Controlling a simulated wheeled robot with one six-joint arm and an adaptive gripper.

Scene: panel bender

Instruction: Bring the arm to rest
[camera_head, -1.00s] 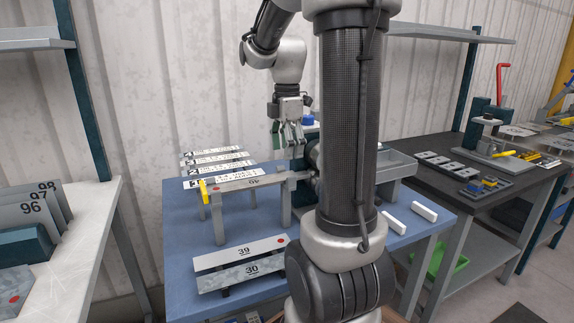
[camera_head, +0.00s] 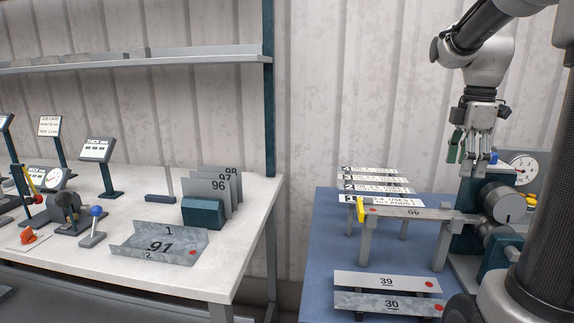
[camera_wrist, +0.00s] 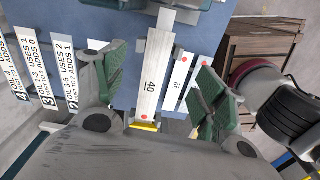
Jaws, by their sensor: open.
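My gripper (camera_head: 471,157) hangs from my bent arm at the right of the head view, fingers pointing down, above the blue table. In the wrist view my gripper (camera_wrist: 158,88) shows two green-padded fingers spread wide with nothing held between them. A long grey strip marked 40 (camera_head: 415,214) lies level on posts below it, with a yellow piece (camera_head: 361,209) at its left end. The strip (camera_wrist: 154,85) shows beneath and between the fingers in the wrist view, apart from them.
A machine with a round handwheel (camera_head: 503,203) and a dial (camera_head: 524,169) stands close to my gripper. Plates 39 (camera_head: 385,282) and 30 (camera_head: 385,303) lie in front. A white bench (camera_head: 255,215) at left carries bent part 91 (camera_head: 160,243). A shelf (camera_head: 140,61) hangs above.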

